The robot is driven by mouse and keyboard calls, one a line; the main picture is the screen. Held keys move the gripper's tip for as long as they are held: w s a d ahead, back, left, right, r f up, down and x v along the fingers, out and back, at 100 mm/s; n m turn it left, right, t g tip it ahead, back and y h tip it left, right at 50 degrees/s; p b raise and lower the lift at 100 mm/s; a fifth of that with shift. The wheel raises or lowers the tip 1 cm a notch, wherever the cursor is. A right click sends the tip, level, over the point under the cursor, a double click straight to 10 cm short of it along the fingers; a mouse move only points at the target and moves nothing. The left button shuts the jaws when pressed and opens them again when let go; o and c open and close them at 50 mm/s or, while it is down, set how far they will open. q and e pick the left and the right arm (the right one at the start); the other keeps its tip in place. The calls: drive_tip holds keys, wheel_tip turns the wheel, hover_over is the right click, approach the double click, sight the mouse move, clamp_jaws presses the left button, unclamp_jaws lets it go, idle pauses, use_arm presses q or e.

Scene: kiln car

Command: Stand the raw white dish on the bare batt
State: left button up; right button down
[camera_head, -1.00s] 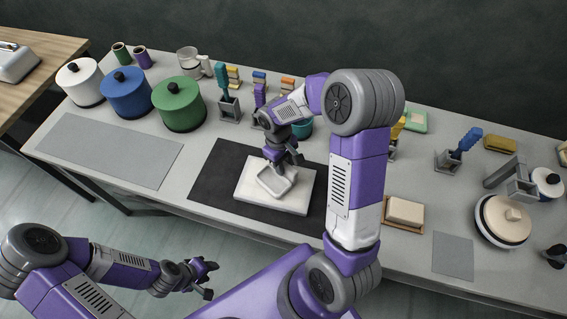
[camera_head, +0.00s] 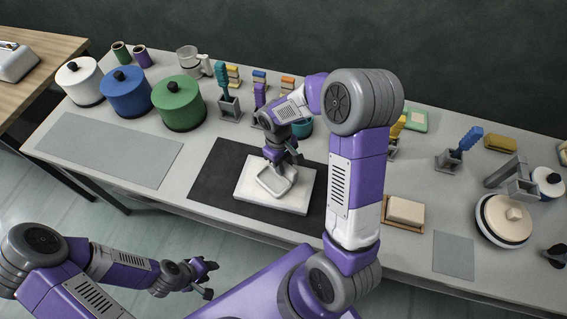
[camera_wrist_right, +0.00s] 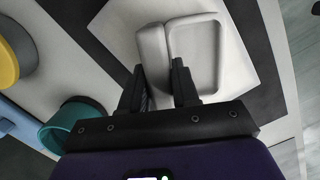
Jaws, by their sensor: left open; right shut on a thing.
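The raw white dish (camera_head: 276,183) is a shallow rounded rectangle over the white batt (camera_head: 301,197), which lies on a black mat (camera_head: 220,178). My right gripper (camera_head: 285,160) is shut on one side wall of the dish. In the right wrist view the dish (camera_wrist_right: 196,52) shows its hollow inside and one outer wall, with the fingers (camera_wrist_right: 158,88) on either side of that wall. Whether the dish touches the batt or hangs just above it, I cannot tell. My left gripper (camera_head: 204,279) is open and empty, in front of the table and away from the dish.
White, blue and green lidded pots (camera_head: 179,104) stand at the left behind a bare grey sheet (camera_head: 110,150). Tool holders and a teal cup (camera_head: 302,127) stand behind the mat. A block on a wooden tray (camera_head: 405,212) and a round turntable (camera_head: 502,221) are at the right.

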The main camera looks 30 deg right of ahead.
drive_tip(key=shift+f, duration=0.4)
idle(0.3)
drive_tip(key=c, duration=0.8)
unclamp_jaws()
drive_tip(key=shift+o, duration=0.2)
drive_tip(key=shift+w+a+r+p, duration=0.1)
drive_tip(key=shift+w+r+p, duration=0.1)
drive_tip(key=shift+r+p, duration=1)
drive_tip(key=shift+w+r+p, duration=0.2)
drive_tip(key=shift+r+p, duration=0.65)
drive_tip(key=shift+r, duration=0.6)
drive_tip(key=shift+w+a+r+p, duration=0.1)
drive_tip(key=shift+w+r+p, duration=0.1)
drive_tip(key=shift+r+p, duration=1)
drive_tip(key=shift+r, duration=0.15)
